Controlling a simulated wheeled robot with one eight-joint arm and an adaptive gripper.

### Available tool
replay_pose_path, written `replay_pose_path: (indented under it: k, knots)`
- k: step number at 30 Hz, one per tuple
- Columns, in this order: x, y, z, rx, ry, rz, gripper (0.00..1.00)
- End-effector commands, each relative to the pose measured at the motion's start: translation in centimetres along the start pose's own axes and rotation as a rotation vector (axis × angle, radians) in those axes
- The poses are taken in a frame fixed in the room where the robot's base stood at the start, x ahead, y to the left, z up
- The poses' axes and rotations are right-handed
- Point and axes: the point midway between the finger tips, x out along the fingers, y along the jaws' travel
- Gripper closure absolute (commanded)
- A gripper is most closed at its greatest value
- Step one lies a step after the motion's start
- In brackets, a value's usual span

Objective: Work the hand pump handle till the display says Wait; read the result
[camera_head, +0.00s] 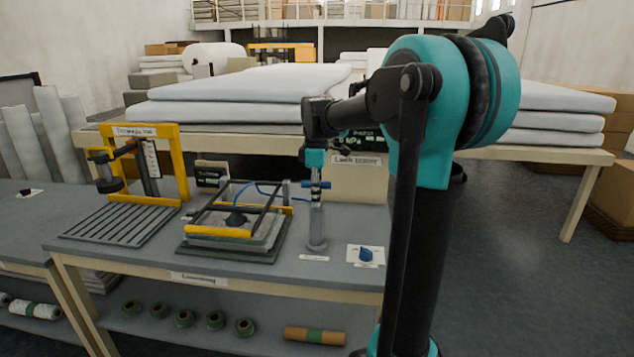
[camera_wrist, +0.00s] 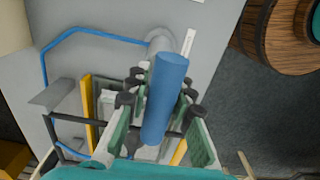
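The hand pump (camera_head: 317,228) is a grey upright column on the bench, with a blue handle (camera_head: 316,184) across its top. In the wrist view the blue handle (camera_wrist: 166,95) lies between the green-padded fingers of my gripper (camera_wrist: 163,105). Gaps show between the handle and both pads, so the gripper looks open around it. In the head view my gripper (camera_head: 315,168) is directly above the pump, pointing down. The display (camera_head: 362,143) on the labelled box behind has green characters on black. My arm hides part of it, and I cannot read the full text.
A blue hose (camera_head: 270,195) runs from the pump to a framed fixture (camera_head: 232,240) with a yellow front bar. A yellow-framed press (camera_head: 150,170) stands left. A wooden barrel-like object (camera_wrist: 265,35) shows in the wrist view.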

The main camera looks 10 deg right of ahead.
Motion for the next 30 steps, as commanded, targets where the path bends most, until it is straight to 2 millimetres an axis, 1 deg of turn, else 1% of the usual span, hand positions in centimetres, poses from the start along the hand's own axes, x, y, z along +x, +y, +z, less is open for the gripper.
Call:
replay_pose_path:
  k: [24,30]
  knots:
    - [2.3,0.0,0.0,0.000,0.000,0.000,0.78]
    - [2.3,-0.1,0.0,0.000,0.000,-0.001,0.78]
